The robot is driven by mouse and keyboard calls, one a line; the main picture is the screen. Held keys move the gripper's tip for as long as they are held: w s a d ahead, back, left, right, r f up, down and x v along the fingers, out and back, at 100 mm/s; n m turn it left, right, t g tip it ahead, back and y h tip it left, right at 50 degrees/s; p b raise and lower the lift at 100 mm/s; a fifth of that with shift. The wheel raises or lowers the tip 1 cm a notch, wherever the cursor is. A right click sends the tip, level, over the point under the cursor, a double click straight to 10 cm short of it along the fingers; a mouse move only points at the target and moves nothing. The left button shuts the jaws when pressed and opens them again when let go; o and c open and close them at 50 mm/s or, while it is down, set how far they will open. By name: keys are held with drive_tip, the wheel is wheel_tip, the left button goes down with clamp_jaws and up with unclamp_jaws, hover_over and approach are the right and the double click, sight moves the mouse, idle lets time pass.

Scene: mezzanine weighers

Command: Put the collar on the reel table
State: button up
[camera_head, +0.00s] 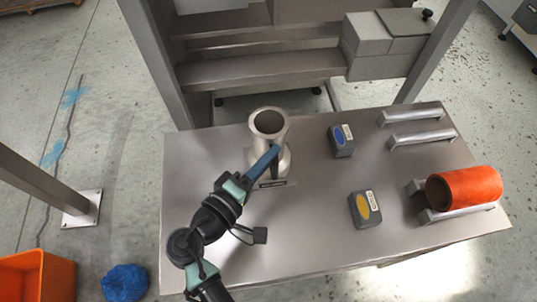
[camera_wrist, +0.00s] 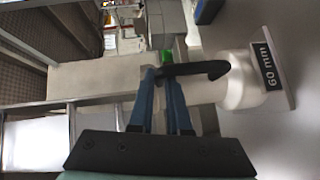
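A grey metal flanged, hollow piece (camera_head: 268,124), which looks like the collar, stands upright on the grey table (camera_head: 305,238). Its pale lower body (camera_wrist: 246,82) shows in the wrist view beside a "60 mm" label. A dark curved handle (camera_wrist: 208,70) runs along its side. My gripper (camera_head: 274,153) reaches the piece from the front. In the wrist view its blue fingers (camera_wrist: 163,76) come together at the upper end of the dark handle and appear shut on it. The exact finger contact is small and partly hidden. Which surface is the reel table is not marked.
An orange tube (camera_head: 466,188) lies on a pair of rails at the right. Bare rails (camera_head: 422,137) lie behind it. Two small dark boxes, one with a blue disc (camera_head: 341,140) and one with a yellow disc (camera_head: 365,209), stand mid-table. A frame post (camera_head: 150,60) rises behind.

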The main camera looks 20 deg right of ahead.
drive_tip(key=o, duration=0.4)
drive_tip(key=b+v, duration=0.3)
drive_tip(key=v, duration=0.9)
drive_tip(key=w+a+r+m+t+y, duration=0.3)
drive_tip(key=w+r+t+y, duration=0.5)
drive_tip(key=w+r, duration=0.9)
drive_tip(key=s+r+m+t+y, duration=0.1)
drive_tip(key=s+r+t+y, duration=0.15)
drive_tip(key=r, duration=0.65)
drive_tip(key=s+r+t+y, duration=0.1)
drive_tip(key=r+t, duration=0.2)
drive_tip(key=r, duration=0.7)
drive_tip(key=s+r+t+y, duration=0.1)
drive_tip(key=s+r+t, duration=0.1)
drive_tip(key=s+r, duration=0.1)
drive_tip(key=s+r+t+y, duration=0.1)
drive_tip(key=s+r+t, duration=0.1)
drive_tip(key=r, duration=0.4)
drive_tip(key=s+r+t+y, duration=0.1)
drive_tip(key=s+r+t, duration=0.1)
drive_tip(key=s+r, duration=0.3)
drive_tip(key=shift+r, duration=0.1)
